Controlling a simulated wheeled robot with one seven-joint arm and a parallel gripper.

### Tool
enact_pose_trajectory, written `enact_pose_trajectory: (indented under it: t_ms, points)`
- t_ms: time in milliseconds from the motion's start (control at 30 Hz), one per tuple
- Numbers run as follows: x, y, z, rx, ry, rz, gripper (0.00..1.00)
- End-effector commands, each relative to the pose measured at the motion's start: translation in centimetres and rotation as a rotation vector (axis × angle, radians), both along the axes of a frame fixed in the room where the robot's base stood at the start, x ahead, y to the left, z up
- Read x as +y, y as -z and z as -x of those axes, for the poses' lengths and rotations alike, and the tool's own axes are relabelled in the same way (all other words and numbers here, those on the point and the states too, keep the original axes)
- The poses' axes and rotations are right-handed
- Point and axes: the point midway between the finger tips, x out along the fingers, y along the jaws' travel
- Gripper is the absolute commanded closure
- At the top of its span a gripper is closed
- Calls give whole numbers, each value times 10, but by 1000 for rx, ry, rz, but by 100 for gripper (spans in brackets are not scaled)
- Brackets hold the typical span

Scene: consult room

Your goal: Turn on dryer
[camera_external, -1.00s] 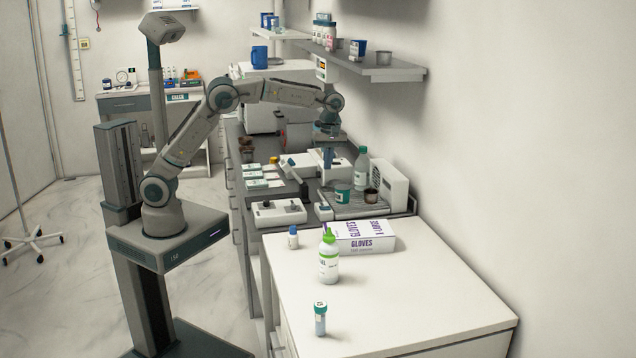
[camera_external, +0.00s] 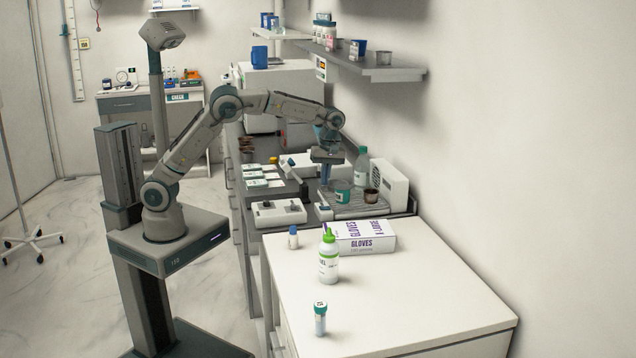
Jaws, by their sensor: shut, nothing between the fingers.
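A white box with a slatted vent (camera_external: 393,188) stands against the right wall at the back of a dark ribbed tray (camera_external: 372,212); it looks like the dryer. A small white block (camera_external: 324,212) with a dark top sits at the tray's front left corner; I cannot tell whether it is a switch. My gripper (camera_external: 326,184) points down, shut and empty, over the counter just left of the green cup. The tips are small and partly lost against the counter, so contact cannot be told.
A green cup (camera_external: 342,191), a brown cup (camera_external: 371,196) and a clear bottle (camera_external: 361,168) crowd the tray. A white device with knobs (camera_external: 278,213) is to its left. A glove box (camera_external: 359,236) and a green-capped bottle (camera_external: 328,257) stand on the nearer white table. A shelf (camera_external: 375,70) hangs above.

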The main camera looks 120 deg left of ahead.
Motion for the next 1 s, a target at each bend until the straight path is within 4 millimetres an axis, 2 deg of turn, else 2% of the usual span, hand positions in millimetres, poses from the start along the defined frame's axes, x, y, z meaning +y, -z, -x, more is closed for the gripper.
enact_pose_trajectory:
  t_ms: [200, 400, 567, 867, 1000]
  points:
    - [-5, 45, 5, 3, -1, 3, 100]
    - [-7, 71, 7, 2, -1, 3, 100]
    - [-7, 80, 7, 0, -1, 1, 100]
    - [-7, 81, 7, -1, 0, 1, 100]
    - [-9, 88, 8, -1, 2, -1, 100]
